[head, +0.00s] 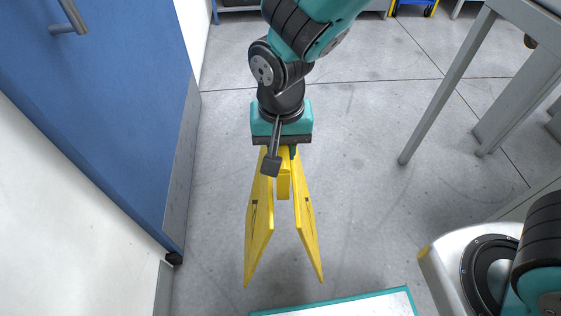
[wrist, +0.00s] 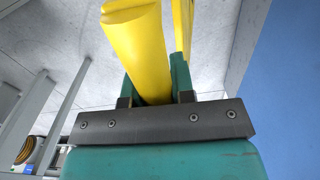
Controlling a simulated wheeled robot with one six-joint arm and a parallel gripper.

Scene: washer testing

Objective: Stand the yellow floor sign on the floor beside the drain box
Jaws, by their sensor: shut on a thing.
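My gripper (head: 282,150) is shut on the top of the yellow floor sign (head: 259,222), and the sign hangs below it. The sign is upright, with its two panels spread apart toward the bottom. Whether its lower edges touch the floor I cannot tell. In the wrist view, my gripper's teal fingers (wrist: 153,82) stand on either side of a yellow part of the sign (wrist: 142,50). I cannot make out the drain box in either view.
A blue door (head: 110,90) with a metal handle is at the left, beside a white wall. A grey table (head: 450,85) stands at the right. A pale teal-edged panel (head: 345,306) shows at the bottom. Grey floor (head: 375,205) is clear right of the sign.

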